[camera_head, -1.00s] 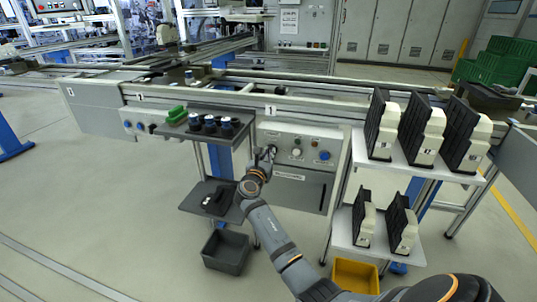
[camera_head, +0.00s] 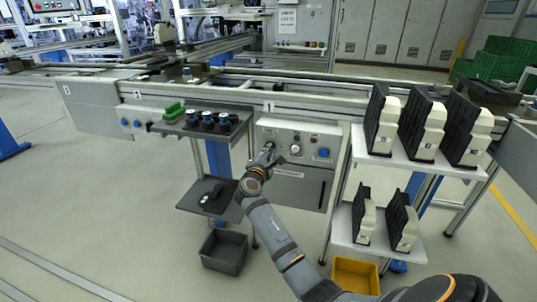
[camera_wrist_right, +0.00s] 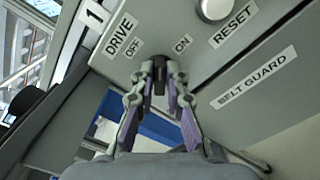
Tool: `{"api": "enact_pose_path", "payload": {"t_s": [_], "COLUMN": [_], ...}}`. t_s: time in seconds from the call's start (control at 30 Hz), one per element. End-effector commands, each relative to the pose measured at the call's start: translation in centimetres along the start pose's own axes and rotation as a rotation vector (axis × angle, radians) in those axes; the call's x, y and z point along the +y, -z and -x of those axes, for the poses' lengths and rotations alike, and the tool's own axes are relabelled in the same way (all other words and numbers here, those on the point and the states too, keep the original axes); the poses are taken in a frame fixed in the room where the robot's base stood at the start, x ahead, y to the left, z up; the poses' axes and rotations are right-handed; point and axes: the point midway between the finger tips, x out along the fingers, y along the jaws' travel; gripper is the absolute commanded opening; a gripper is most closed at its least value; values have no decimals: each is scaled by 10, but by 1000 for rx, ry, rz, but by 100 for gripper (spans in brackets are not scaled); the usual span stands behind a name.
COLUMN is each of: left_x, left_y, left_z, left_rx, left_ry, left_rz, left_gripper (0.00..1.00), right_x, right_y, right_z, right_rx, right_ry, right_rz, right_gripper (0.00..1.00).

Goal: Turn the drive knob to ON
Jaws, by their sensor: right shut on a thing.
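The drive knob (camera_wrist_right: 159,87) is a small dark part on the grey control panel (camera_head: 303,187), below the DRIVE, OFF and ON labels in the right wrist view. My right gripper (camera_wrist_right: 159,66) has its fingers closed on either side of the knob, against the panel. In the head view the right gripper (camera_head: 268,150) reaches the upper left part of the panel and covers the knob. I cannot tell which label the knob points to. My left gripper is out of view.
A white RESET button (camera_wrist_right: 213,9) sits beside the knob. A blue knob (camera_head: 323,153) is further right on the panel. A shelf with dark cylinders (camera_head: 207,121) is left of the gripper, and a rack with black-and-cream units (camera_head: 428,145) is on the right.

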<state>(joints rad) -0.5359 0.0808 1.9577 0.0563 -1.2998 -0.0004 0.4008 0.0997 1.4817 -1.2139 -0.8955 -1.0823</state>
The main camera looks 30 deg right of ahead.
Motion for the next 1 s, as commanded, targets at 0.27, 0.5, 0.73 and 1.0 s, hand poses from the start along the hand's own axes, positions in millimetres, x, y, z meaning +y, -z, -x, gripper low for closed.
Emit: {"api": "enact_pose_path", "payload": {"t_s": [0.27, 0.5, 0.73, 1.0], "left_x": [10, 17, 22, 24], "left_y": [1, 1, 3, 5], "left_z": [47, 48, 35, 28], "left_rx": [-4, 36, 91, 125], "left_ry": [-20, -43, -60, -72], "left_rz": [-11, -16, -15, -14], "left_gripper": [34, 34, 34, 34], "right_x": [-6, -8, -9, -9], "right_y": [3, 4, 4, 4], "right_z": [0, 0, 0, 0], "right_rx": [1, 0, 0, 0], "right_ry": [2, 2, 3, 4], "right_rz": [-261, -459, -593, -676], "right_gripper": [0, 0, 0, 0]}}
